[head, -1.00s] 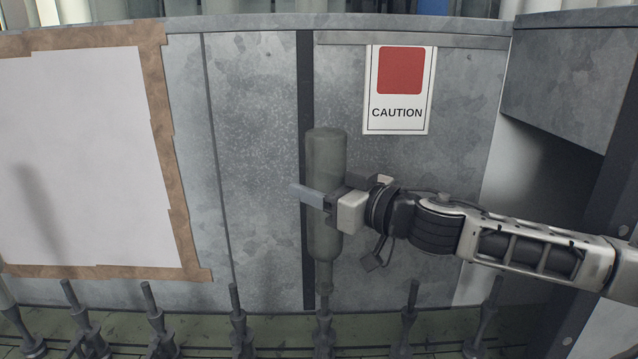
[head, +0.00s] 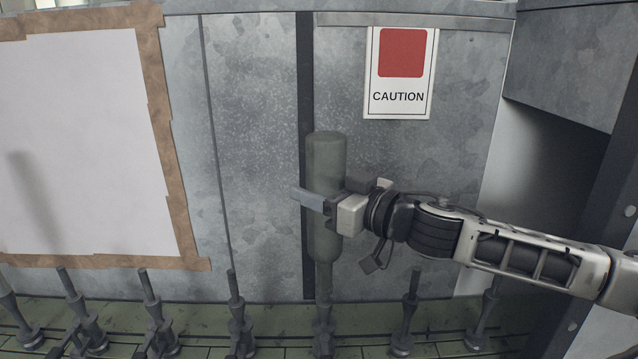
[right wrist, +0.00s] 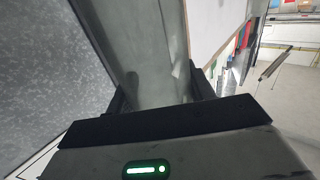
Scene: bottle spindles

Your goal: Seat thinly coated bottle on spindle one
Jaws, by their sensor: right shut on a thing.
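A dull grey-green bottle (head: 325,160) hangs upside down, nearly upright, with its neck (head: 323,275) pointing down. My right gripper (head: 322,203) is shut around the bottle's body from the right. In the right wrist view the bottle (right wrist: 155,50) stands between the two fingers (right wrist: 160,98). The neck is in line with a dark spindle (head: 323,340) below it. The neck's lower end meets the spindle's top in the picture, and I cannot tell whether the rod is inside the neck. My left gripper is not in view.
Other spindles stand in a row on the green rail, including one to the left (head: 237,315) and one to the right (head: 407,315). A galvanized panel (head: 255,130) with a caution sign (head: 398,95) and a taped white sheet (head: 75,130) rises behind.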

